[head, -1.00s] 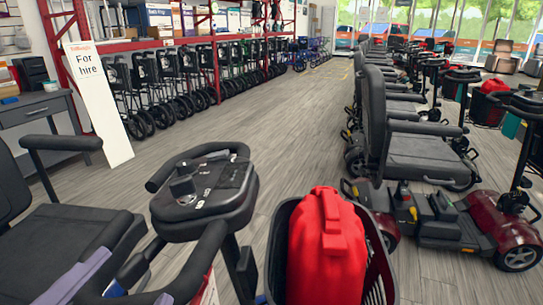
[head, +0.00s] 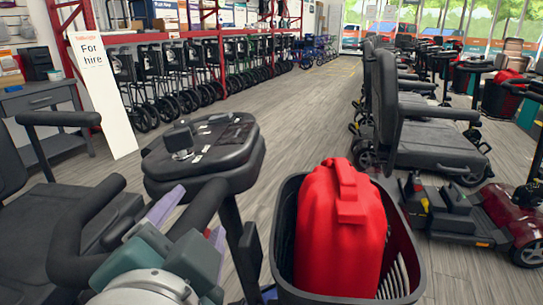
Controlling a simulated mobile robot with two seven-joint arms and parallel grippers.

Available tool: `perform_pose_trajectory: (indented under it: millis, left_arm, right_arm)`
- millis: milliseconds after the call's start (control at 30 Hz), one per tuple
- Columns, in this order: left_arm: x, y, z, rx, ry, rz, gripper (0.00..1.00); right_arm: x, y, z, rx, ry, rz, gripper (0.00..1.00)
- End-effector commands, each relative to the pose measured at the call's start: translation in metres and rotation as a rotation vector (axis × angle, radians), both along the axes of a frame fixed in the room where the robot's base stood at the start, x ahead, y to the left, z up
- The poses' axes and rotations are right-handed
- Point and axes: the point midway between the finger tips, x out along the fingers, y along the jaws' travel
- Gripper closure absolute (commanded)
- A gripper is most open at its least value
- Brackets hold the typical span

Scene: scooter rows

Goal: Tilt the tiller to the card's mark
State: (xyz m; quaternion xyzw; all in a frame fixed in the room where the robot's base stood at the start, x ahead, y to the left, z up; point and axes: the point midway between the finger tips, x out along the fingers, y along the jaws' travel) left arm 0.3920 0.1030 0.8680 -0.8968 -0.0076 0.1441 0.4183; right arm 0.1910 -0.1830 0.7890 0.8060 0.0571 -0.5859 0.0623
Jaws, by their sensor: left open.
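The scooter's tiller has a black control head (head: 205,150) left of centre, with a dial and a dark handlebar loop (head: 85,225) reaching toward me. Its stem (head: 238,250) runs down beside the basket. My left gripper (head: 190,222), teal and grey with lilac fingers, is at the near side of the tiller head. Its fingers are apart, one on each side of the near handlebar in the picture; I cannot tell if they touch it. I cannot make out the card or its mark; my gripper covers the area below the head. My right gripper is out of view.
A black seat (head: 60,225) is at the left. More scooters (head: 425,140) line the right. A "For hire" sign (head: 105,95) leans at the left. The central floor is clear.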

Motion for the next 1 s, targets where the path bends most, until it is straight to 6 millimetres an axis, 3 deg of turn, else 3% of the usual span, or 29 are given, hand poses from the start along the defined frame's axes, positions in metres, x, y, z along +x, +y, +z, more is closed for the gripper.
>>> perform_pose_trajectory:
  millis: [400, 1000]
  left_arm:
    - [0.0100, 0.0016, -0.0028, -0.001, 0.001, 0.000, 0.32]
    - [0.0097, 0.0015, -0.0029, -0.001, 0.001, 0.000, 0.99]
  right_arm:
    - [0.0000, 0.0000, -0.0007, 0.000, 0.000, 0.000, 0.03]
    - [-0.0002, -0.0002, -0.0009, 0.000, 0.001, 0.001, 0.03]
